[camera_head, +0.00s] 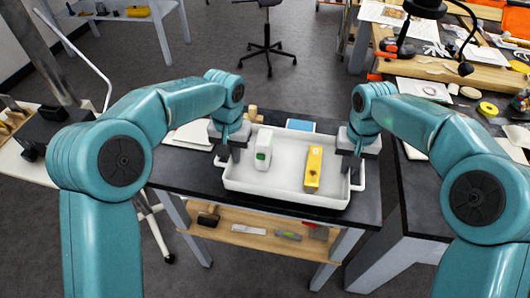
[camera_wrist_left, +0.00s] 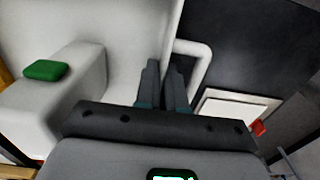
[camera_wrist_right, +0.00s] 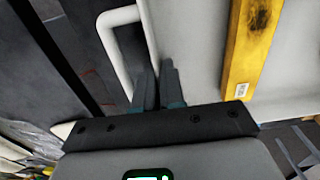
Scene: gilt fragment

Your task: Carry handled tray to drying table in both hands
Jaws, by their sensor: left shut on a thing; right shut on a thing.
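The white handled tray (camera_head: 287,184) is level over a dark-topped table, with a loop handle at each end. I cannot tell whether it touches the tabletop. My left gripper (camera_head: 228,158) is shut on the tray's left end wall, beside the handle (camera_wrist_left: 200,62). My right gripper (camera_head: 352,165) is shut on the right end wall, beside the other handle (camera_wrist_right: 117,60). The fingertips are partly hidden in the head view. Which table is the drying table is not clear.
The dark table (camera_head: 175,178) has a lower wooden shelf (camera_head: 262,222) with tools. A blue item (camera_head: 300,125) and wooden pieces lie behind the tray. A cluttered bench (camera_head: 425,185) stands close at right. An office chair (camera_head: 266,45) stands on open floor behind; another table (camera_head: 125,14) is far left.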

